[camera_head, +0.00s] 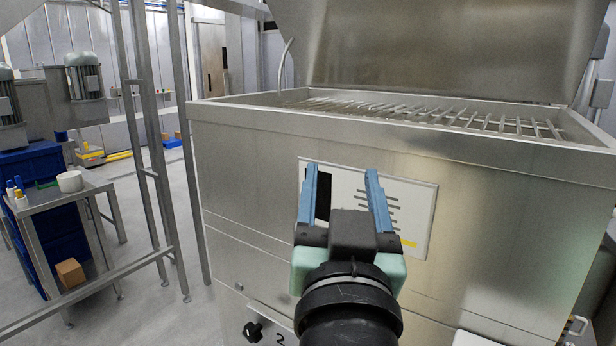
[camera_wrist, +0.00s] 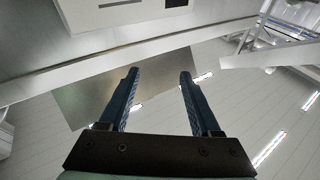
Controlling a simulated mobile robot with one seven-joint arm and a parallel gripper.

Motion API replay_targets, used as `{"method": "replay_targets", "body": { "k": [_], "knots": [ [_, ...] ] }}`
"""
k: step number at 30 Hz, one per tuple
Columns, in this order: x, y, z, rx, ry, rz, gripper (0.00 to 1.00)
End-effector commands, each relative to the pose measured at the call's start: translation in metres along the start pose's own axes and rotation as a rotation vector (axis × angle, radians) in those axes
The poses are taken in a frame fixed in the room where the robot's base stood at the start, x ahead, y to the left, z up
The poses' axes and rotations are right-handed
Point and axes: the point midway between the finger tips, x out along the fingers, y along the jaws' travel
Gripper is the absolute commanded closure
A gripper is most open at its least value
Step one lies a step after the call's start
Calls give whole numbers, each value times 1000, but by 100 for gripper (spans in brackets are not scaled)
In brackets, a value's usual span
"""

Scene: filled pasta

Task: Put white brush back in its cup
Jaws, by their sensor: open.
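My gripper (camera_head: 341,172) is open and empty, its two blue fingers pointing up in front of a large steel machine. In the wrist view the open fingers (camera_wrist: 159,74) have nothing between them. A small white cup (camera_head: 70,181) stands on a steel table at the far left, well away from my gripper. I cannot make out a white brush in either view. The cup's inside is too small to tell.
The steel machine (camera_head: 245,150) with a grated top fills the middle and right. The steel table (camera_head: 40,208) holds small blue, white and yellow items (camera_head: 17,192). Steel frame posts (camera_head: 140,130) stand between it and the machine. A cardboard box (camera_head: 70,272) sits below the table.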

Motion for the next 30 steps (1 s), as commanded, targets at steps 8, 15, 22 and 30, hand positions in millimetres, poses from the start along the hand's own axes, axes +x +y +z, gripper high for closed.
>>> {"method": "replay_targets", "body": {
  "k": [8, 15, 22, 30],
  "knots": [
    [-62, -40, -154, -46, 498, -77, 36],
    [-72, -42, -169, -50, 555, -79, 36],
    [-72, -42, -168, -49, 551, -79, 36],
    [-71, -42, -168, -49, 550, -80, 36]
  ]
}}
